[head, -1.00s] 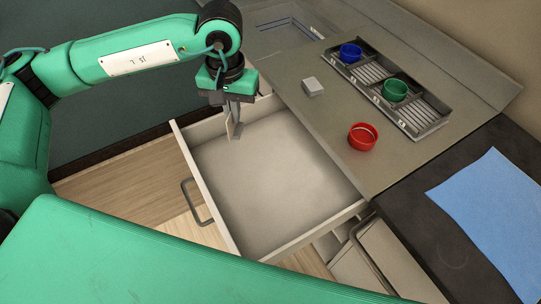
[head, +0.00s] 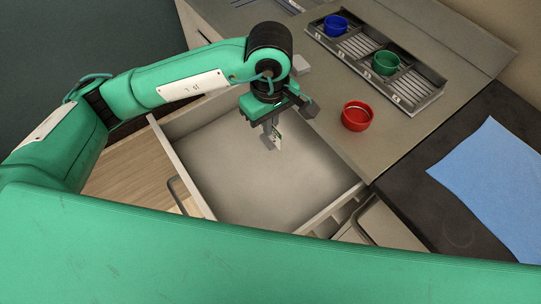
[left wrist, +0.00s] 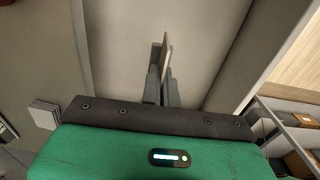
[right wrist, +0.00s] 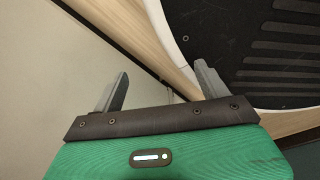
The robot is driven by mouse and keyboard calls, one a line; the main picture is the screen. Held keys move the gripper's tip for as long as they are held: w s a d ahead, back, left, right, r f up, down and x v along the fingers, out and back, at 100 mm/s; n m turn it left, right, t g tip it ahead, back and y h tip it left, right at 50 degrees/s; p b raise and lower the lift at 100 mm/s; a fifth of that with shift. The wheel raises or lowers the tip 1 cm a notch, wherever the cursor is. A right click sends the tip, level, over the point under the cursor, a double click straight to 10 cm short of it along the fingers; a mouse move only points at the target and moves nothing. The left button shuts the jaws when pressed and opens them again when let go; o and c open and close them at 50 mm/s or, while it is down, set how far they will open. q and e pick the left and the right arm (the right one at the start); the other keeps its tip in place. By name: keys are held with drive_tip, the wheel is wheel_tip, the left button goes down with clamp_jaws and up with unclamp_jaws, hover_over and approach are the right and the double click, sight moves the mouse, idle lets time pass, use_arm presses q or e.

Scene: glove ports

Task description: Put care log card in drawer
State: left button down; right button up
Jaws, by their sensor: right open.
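The care log card (head: 278,139) is a small, thin white card with a green mark, held on edge. My left gripper (head: 271,137) is shut on it, pointing down over the open drawer (head: 222,165). In the left wrist view, the card (left wrist: 166,54) stands between the closed fingers (left wrist: 159,85), with the pale drawer floor beyond. The drawer is pulled out and looks empty. Whether the card touches its floor cannot be told. My right gripper (right wrist: 161,75) is open and empty in the right wrist view, away from the drawer; it is not in the head view.
A grey counter (head: 330,85) borders the drawer on the right. It carries a red cup (head: 357,116), a small pale block (head: 300,65) partly behind my arm, and a slotted tray (head: 420,90) with a blue cup (head: 336,25) and a green cup (head: 385,63). A blue sheet (head: 490,185) lies far right.

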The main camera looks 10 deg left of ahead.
use_arm(q)
wheel_tip(320, 180, down, 14)
drive_tip(key=shift+f+p, duration=0.2)
drive_tip(key=shift+p, duration=0.6)
drive_tip(key=shift+f, duration=0.35)
use_arm(e)
drive_tip(key=s, duration=0.2)
drive_tip(key=shift+s+d+f, duration=0.1)
drive_tip(key=shift+s, duration=0.3)
use_arm(q)
drive_tip(key=shift+f, duration=0.15)
drive_tip(key=c, duration=1.7)
unclamp_jaws()
use_arm(e)
drive_tip(key=shift+w+d, duration=0.1)
drive_tip(key=shift+w, duration=0.4)
